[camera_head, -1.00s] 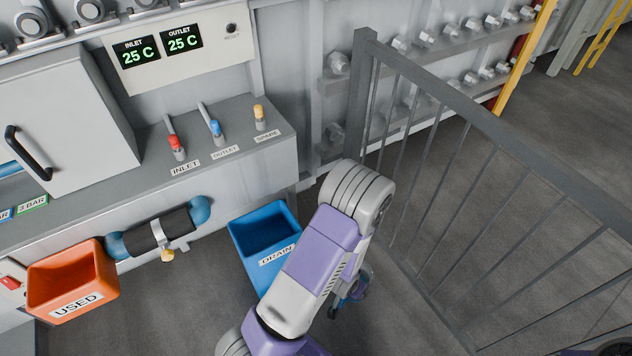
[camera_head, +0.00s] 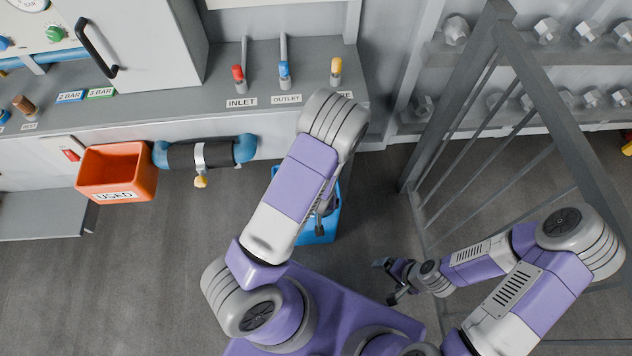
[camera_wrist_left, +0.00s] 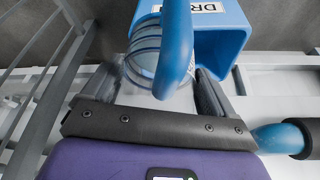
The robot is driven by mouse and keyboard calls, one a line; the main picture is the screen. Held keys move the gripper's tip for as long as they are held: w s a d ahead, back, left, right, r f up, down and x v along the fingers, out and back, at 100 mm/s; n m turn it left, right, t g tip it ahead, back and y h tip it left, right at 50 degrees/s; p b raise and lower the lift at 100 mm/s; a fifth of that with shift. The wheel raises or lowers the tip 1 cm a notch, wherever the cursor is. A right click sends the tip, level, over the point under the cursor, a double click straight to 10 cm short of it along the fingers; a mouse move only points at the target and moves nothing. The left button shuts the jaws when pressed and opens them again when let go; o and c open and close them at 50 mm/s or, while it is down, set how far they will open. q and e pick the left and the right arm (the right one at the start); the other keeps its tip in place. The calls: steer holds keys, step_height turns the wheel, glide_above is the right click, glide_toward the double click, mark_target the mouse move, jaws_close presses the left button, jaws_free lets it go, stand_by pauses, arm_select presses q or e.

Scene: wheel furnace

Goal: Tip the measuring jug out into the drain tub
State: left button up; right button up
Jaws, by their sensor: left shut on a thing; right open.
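The measuring jug (camera_wrist_left: 143,52), clear with ring marks and a blue handle (camera_wrist_left: 177,50), is in my left gripper (camera_wrist_left: 160,88) in the left wrist view. The handle passes between its fingers. The blue drain tub (camera_wrist_left: 240,42) is just beyond the jug there, overlapped by it. In the head view the tub (camera_head: 318,238) stands on the floor below the counter, partly covered by my left arm. That arm hides most of the left gripper and jug, so the jug's tilt and contents are unclear. My right gripper (camera_head: 390,281) is open and empty, right of the tub.
An orange USED tub (camera_head: 135,172) hangs left of a blue-ended dark cylinder (camera_head: 205,153) on the counter front. The counter (camera_head: 215,97) carries red, blue and yellow levers. A grey railing (camera_head: 560,130) stands at right. Floor at lower left is clear.

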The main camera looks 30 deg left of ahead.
arm_select(q)
steer(key=n, duration=0.1)
steer(key=w+n+y+p, duration=0.1)
steer(key=n, duration=0.1)
steer(key=shift+w+a+g, duration=0.25)
steer(key=shift+a+g, duration=0.15)
arm_select(e)
steer(key=shift+o, duration=0.2)
steer(key=shift+s+r, duration=0.2)
steer(key=shift+r, duration=0.65)
arm_select(q)
steer(key=n, duration=0.1)
steer(key=w+n, duration=0.1)
steer(key=n, duration=0.1)
steer(key=w+n+g+p, duration=0.1)
steer(key=shift+a+r+n+y, duration=0.1)
steer(key=shift+a+n+y, duration=0.2)
steer(key=shift+a, duration=0.1)
arm_select(e)
steer(key=shift+r, duration=0.5)
arm_select(q)
steer(key=shift+d, duration=0.1)
arm_select(e)
steer(key=shift+f, duration=0.1)
